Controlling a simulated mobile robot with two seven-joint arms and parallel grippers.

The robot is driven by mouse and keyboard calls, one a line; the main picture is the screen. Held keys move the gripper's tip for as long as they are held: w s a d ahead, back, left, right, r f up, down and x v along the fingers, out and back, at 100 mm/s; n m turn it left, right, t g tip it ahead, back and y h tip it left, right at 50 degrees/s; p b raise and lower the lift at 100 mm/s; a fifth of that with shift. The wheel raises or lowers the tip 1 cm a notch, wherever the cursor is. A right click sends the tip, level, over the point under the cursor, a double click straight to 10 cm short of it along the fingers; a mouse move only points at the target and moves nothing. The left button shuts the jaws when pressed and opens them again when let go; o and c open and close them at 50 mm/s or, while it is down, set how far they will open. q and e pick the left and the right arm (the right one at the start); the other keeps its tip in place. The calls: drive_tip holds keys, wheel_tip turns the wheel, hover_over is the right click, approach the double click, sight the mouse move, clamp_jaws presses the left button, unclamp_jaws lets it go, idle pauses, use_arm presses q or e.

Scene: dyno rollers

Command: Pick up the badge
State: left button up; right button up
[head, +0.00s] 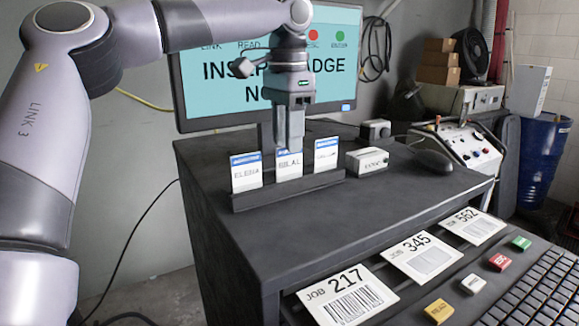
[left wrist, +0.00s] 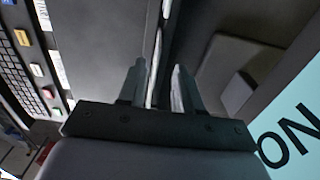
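Three white badges with blue top bands stand upright in a dark slotted rack (head: 290,190) on the console top: a left badge (head: 246,173), a middle badge (head: 289,166) and a right badge (head: 326,155). My left gripper (head: 289,146) points down with its fingertips at the top of the middle badge. In the left wrist view its two fingers (left wrist: 160,82) stand apart, open, with thin pale badge edges (left wrist: 154,72) between them. Contact with the badge cannot be told. My right gripper is not in view.
A monitor (head: 215,90) stands close behind the rack. A small labelled block (head: 367,160) and a dark mouse (head: 433,162) are to the right. Job cards (head: 348,298), coloured buttons (head: 439,311) and a keyboard (head: 545,295) lie on the lower front shelf. The console top in front is clear.

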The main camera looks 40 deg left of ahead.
sight(289, 160)
use_arm(q)
drive_tip(key=f, duration=0.5)
drive_tip(key=shift+d, duration=0.2)
clamp_jaws()
